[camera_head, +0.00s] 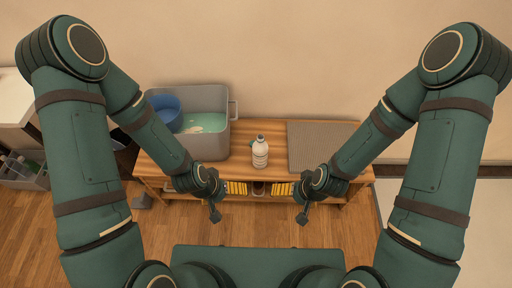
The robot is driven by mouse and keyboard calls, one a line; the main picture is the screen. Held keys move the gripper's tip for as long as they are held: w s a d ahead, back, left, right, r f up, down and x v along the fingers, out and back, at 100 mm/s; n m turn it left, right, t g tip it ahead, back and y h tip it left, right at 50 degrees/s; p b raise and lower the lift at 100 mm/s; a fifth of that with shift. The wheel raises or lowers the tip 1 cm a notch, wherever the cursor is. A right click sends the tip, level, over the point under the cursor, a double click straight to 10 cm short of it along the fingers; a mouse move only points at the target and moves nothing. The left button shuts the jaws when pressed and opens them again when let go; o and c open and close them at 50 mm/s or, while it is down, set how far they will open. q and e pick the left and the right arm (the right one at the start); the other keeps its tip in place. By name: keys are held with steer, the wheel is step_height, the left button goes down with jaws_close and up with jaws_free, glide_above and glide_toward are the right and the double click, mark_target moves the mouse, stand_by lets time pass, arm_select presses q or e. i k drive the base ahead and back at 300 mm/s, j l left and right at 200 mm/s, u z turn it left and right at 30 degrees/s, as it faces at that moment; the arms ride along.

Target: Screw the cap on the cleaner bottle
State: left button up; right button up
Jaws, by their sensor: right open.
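A white cleaner bottle (260,155) with a label stands upright on the wooden bench, right of the grey tub. Its top is small and pale, and I cannot tell whether a cap sits on it. I cannot make out a separate cap. My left gripper (214,212) hangs in front of the bench, left of the bottle and apart from it; its fingers are too small to read. My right gripper (301,213) is open in front of the bench, right of the bottle and touching nothing that I can see.
A grey tub (228,118) with greenish water and a blue bowl (165,109) stands on the bench's left part. A grey ribbed mat (318,145) lies on the right. The wooden bench (238,170) is bare around the bottle. A grey crate (22,178) is at far left.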

mark_target(260, 147)
steer(key=z, duration=0.35)
steer(key=l+z, duration=0.15)
steer(key=z, duration=0.2)
steer(key=i+z, duration=0.1)
steer(key=z, duration=0.25)
steer(key=i+j, duration=0.1)
steer(key=j, duration=0.4)
